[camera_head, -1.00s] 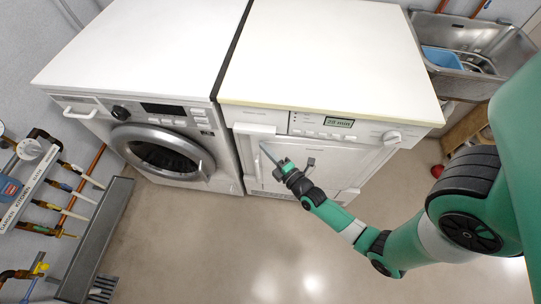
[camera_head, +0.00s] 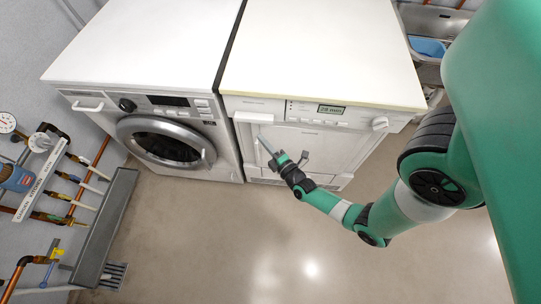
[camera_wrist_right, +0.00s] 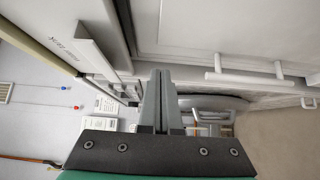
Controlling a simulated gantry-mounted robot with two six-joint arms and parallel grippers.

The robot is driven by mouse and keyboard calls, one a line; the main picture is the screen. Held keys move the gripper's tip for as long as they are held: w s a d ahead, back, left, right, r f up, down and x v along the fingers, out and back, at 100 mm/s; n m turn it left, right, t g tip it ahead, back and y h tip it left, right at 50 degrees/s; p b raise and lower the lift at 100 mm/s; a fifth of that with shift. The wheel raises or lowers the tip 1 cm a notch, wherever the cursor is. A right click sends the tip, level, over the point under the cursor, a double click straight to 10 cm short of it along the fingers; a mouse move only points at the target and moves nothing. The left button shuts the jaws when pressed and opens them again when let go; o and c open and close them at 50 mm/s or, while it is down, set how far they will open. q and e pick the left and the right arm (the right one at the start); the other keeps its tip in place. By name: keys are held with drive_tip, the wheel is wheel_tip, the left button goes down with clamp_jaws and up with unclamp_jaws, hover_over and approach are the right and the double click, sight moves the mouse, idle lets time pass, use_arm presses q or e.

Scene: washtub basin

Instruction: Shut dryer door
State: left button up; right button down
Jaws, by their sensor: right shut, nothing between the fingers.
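The dryer (camera_head: 325,115) is the right-hand white machine, with a lit display (camera_head: 331,109). Its square white door (camera_head: 335,145) lies close to the front face in the head view; I cannot tell whether it is fully latched. My right gripper (camera_head: 265,147) is shut and empty, in front of the door's left part. In the right wrist view the shut fingers (camera_wrist_right: 161,98) point along the machine fronts, with the white door panel (camera_wrist_right: 210,28) and its handle (camera_wrist_right: 245,78) at upper right. My left gripper is not seen.
A washing machine (camera_head: 140,110) with a round door (camera_head: 165,145) stands left of the dryer. Pipes and a grey trough (camera_head: 105,225) line the left wall. A sink with a blue basin (camera_head: 428,47) is at the upper right. The floor in front is clear.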

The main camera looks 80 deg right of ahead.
use_arm(q)
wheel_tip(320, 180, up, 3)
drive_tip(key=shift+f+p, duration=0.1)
drive_tip(key=shift+p, duration=0.9)
use_arm(e)
drive_tip(key=v, duration=0.9)
drive_tip(key=shift+s+a, duration=0.2)
drive_tip(key=shift+s, duration=0.15)
drive_tip(key=shift+w+a, duration=0.1)
